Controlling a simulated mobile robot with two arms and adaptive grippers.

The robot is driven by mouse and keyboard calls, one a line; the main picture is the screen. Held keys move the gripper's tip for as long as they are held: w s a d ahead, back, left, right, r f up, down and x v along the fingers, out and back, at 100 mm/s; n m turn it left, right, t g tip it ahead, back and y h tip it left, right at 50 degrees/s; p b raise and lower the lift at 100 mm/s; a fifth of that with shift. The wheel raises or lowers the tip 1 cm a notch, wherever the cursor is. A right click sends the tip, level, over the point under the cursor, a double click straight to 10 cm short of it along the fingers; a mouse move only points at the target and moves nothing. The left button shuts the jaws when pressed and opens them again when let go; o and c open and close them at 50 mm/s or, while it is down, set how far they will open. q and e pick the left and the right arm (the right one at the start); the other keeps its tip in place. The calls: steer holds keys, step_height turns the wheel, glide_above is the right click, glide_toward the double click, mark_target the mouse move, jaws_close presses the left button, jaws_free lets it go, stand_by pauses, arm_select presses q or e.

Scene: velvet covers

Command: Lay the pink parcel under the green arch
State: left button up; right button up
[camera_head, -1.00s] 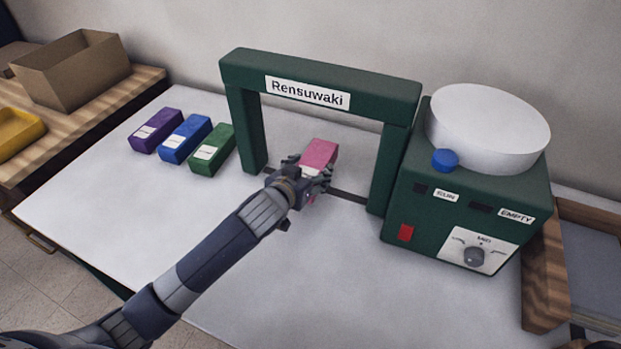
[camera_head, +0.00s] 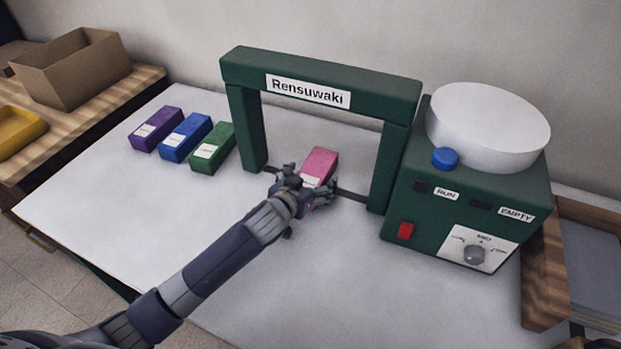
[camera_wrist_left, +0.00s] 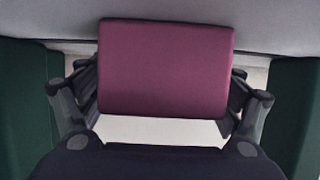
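The pink parcel (camera_head: 321,162) lies on the white table between the posts of the green arch (camera_head: 238,68), which carries a "Rensuwaki" sign. My left gripper (camera_head: 308,186) is at the parcel's near end, low over the table, with its fingers spread to either side of it. In the left wrist view the parcel (camera_wrist_left: 165,65) fills the middle between the fingers, and the arch's green posts (camera_wrist_left: 22,110) stand at both sides. The fingers look open, though any contact with the parcel's sides is hard to see.
Purple (camera_head: 156,128), blue (camera_head: 186,137) and green (camera_head: 213,148) parcels lie in a row left of the arch. A green machine (camera_head: 450,215) with a white bowl (camera_head: 488,125) stands close to the right post. Clear table (camera_head: 330,270) lies in front.

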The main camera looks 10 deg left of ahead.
arm_select(q)
steer(key=shift+r, duration=0.15)
steer(key=v, duration=1.2)
steer(key=shift+r, duration=0.1)
